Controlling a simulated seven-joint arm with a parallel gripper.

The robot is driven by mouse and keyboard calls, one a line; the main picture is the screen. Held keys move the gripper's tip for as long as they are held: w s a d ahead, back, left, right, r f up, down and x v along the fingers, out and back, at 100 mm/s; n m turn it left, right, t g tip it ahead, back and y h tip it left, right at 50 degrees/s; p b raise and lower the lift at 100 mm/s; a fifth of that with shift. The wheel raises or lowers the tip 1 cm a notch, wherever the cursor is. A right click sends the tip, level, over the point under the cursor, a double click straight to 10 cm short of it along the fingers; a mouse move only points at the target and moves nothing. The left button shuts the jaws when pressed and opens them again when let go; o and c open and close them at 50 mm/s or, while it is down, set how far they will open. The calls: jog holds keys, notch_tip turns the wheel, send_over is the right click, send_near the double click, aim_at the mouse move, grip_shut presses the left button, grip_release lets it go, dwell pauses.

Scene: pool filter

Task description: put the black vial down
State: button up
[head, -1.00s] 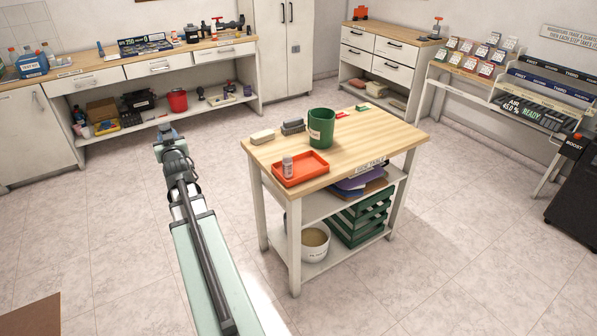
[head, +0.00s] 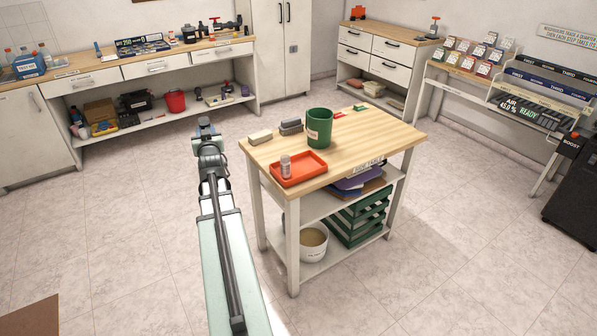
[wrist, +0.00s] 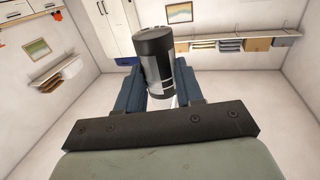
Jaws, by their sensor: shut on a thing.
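In the wrist view my gripper (wrist: 160,92) is shut on the black vial (wrist: 154,48), which has a black cap and a grey-white label. The blue fingers press on its two sides, and it sits slightly tilted in that view. In the head view my gripper (head: 205,127) is in the air left of the wooden-topped work table (head: 375,130). The vial cannot be made out there, as the arm and gripper are in front of it or it is too small.
On the table stand an orange tray (head: 313,178) with a small vial (head: 286,166), a green cup (head: 319,128), a beige block (head: 260,137) and a grey brush (head: 291,126). The table's right front top is clear. A long counter (head: 105,78) runs along the back.

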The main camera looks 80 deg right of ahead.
jog(key=s+d+f+m+g+h, duration=0.1)
jog(key=s+d+m+g, duration=0.35)
jog(key=s, duration=1.15)
jog(key=s+d+f+n+g+h, duration=0.15)
jog(key=s+d, duration=0.65)
jog(key=s, duration=0.8)
jog(key=s+d+f+m+g, duration=0.1)
jog(key=s+d+m+g, duration=0.35)
jog(key=s, duration=1.15)
jog(key=n+t+y, duration=0.5)
jog(key=n+t, duration=0.5)
jog(key=t, duration=0.4)
send_over(314, 168)
notch_tip(314, 168, down, 3)
jog(key=shift+a+f, duration=0.1)
jog(key=shift+f, duration=4.95)
jog(key=shift+f, duration=0.1)
jog(key=o, duration=1.1)
jog(key=shift+c, duration=0.2)
